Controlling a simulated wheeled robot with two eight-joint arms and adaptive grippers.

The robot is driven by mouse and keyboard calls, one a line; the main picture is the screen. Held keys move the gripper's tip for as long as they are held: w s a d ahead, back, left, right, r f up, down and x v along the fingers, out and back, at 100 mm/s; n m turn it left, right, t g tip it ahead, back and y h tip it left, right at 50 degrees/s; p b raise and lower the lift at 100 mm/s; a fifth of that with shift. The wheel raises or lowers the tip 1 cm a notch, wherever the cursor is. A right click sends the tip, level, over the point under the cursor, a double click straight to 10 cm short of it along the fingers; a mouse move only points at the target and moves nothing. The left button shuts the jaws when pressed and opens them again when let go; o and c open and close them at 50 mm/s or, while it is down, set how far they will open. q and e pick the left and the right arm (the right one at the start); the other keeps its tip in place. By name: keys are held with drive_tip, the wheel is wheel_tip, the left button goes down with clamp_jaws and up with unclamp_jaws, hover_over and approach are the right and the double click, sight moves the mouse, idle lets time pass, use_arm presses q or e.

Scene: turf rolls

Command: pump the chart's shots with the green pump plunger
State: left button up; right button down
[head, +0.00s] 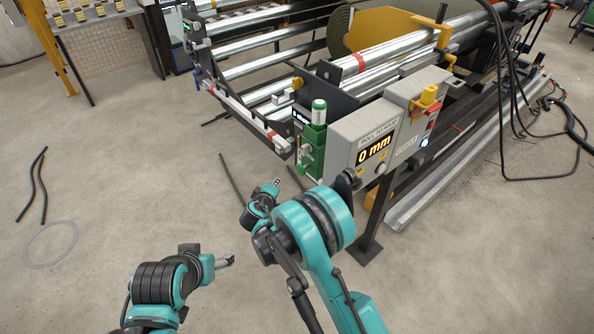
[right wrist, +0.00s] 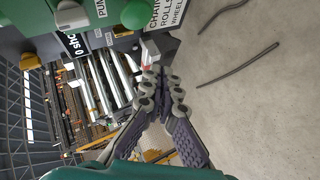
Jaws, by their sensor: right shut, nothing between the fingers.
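The green pump unit (head: 312,150) stands at the left side of the grey control box, with an upright green and white cylinder (head: 319,112) on top. A small display (right wrist: 72,45) reads 0 shots. My right gripper (head: 276,183) is shut and empty, below and left of the pump, apart from it; its fingers (right wrist: 162,95) meet in the wrist view. My left gripper (head: 228,262) hangs over bare floor, its opening too small to judge. I cannot make out a chart.
The control box (head: 345,150) reads 0 mm and has a yellow-and-red switch (head: 427,98). The roller frame (head: 270,65) and a turf roll (head: 342,32) stand behind. Black cables (head: 510,120) hang at the right. The floor at left is mostly clear.

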sight(299, 171)
drive_tip(key=shift+w+a+f+n, duration=0.1)
drive_tip(key=shift+a+f+n, duration=0.2)
drive_tip(key=shift+a+f, duration=0.65)
drive_tip(key=shift+d, duration=0.15)
drive_tip(key=w+d, duration=0.5)
drive_tip(key=d, duration=0.2)
drive_tip(key=shift+w, duration=0.15)
idle(1.0)
drive_tip(key=shift+w+d, duration=0.25)
drive_tip(key=shift+d, duration=0.1)
drive_tip(key=shift+w+d, duration=0.4)
drive_tip(key=shift+d, duration=0.2)
drive_tip(key=shift+w+d, duration=0.35)
drive_tip(key=shift+d, duration=0.2)
idle(1.3)
drive_tip(key=shift+a, duration=0.15)
drive_tip(key=shift+s+a, duration=1)
drive_tip(key=shift+a, duration=0.25)
